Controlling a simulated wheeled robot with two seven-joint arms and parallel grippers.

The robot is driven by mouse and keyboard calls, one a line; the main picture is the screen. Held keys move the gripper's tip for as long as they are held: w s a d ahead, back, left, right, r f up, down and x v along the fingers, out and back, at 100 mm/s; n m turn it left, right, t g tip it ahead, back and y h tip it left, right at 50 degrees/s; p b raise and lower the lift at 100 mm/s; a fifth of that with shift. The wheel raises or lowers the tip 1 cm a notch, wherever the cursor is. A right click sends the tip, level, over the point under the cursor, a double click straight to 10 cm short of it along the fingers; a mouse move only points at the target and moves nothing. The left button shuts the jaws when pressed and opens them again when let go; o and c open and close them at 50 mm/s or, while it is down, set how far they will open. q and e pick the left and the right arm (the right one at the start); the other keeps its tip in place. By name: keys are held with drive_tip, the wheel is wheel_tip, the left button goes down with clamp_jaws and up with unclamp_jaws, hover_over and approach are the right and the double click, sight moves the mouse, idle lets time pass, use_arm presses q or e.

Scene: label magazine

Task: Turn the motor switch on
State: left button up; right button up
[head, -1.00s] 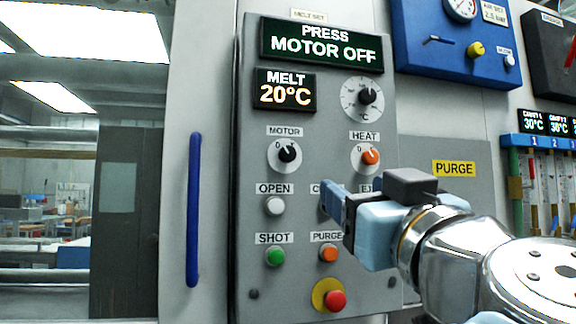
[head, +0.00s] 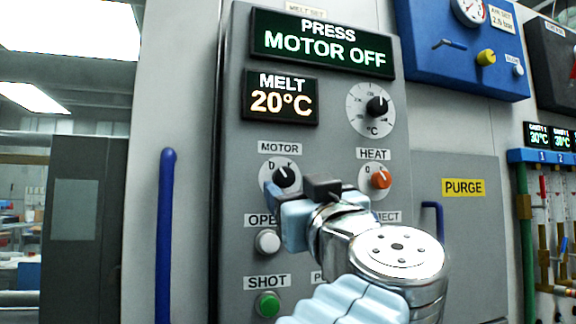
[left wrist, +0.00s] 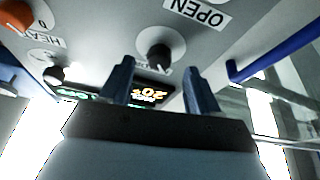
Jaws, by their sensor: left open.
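The motor switch (head: 286,177) is a black knob on a white dial under the MOTOR label, at the middle of the grey panel (head: 232,215). Its pointer leans to the upper left, towards the 0 mark. My left gripper (head: 270,195) is at the lower edge of this dial in the head view and hides part of it. In the left wrist view the black motor knob (left wrist: 160,56) appears ahead, between and beyond the two blue fingers (left wrist: 160,88). The fingers are apart with nothing between them. The display reads MOTOR OFF (head: 325,48). My right gripper is not in view.
The orange heat knob (head: 380,179) is right of the motor switch. The white OPEN button (head: 267,242) and green SHOT button (head: 268,304) are below. A blue handle (head: 166,235) stands left of the panel. The melt display (head: 281,98) is above.

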sight(286, 181)
use_arm(q)
drive_tip(key=p+x, duration=0.1)
drive_tip(key=x, duration=0.1)
drive_tip(key=shift+w+a+r, duration=0.15)
drive_tip(key=shift+w+r, duration=0.15)
drive_tip(key=shift+w+a, duration=0.15)
drive_tip(key=shift+w, duration=0.3)
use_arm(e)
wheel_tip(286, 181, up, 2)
